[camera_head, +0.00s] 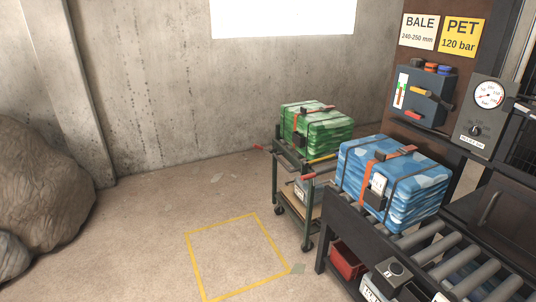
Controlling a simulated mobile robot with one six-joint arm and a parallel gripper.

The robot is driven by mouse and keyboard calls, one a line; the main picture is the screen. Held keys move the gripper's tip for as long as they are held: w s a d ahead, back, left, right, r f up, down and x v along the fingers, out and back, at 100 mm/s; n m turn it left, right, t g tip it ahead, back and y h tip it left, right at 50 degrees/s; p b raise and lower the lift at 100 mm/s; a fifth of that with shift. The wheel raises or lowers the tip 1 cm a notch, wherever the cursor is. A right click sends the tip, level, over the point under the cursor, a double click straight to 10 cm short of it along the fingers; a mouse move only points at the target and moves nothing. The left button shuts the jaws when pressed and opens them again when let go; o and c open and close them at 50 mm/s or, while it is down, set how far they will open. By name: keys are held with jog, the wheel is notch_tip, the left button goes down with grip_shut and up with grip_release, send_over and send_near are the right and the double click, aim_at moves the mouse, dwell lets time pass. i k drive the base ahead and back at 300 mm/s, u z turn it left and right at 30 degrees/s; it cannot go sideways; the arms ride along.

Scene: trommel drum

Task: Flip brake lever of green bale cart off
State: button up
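A green strapped bale (330,135) sits on top of a dark cart (275,185) right of the picture's middle. The cart stands on castors, and a lower wooden shelf (302,203) shows. A red-tipped lever (309,177) sticks out at the cart's near side. A yellow bar (322,158) lies below the bale. I cannot tell for sure which of these is the brake lever, nor its setting. The cart's right side is partly hidden by the blue bale. My gripper is not in view.
A blue bale (410,192) lies on a roller conveyor (420,240) at the right, close to the cart. A red bin (346,262) stands under it. A control box and gauge panel (478,125) are behind. Floor is free around the yellow square (197,258). Boulders (40,185) lie left.

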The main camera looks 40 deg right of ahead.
aim_at(255, 145)
jog(key=k, duration=0.95)
jog(key=z, duration=0.3)
jog(key=i, duration=0.55)
jog(key=z, duration=0.55)
jog(key=i, duration=0.75)
jog(key=z, duration=0.3)
jog(key=i, duration=1.6)
jog(key=u, duration=0.2)
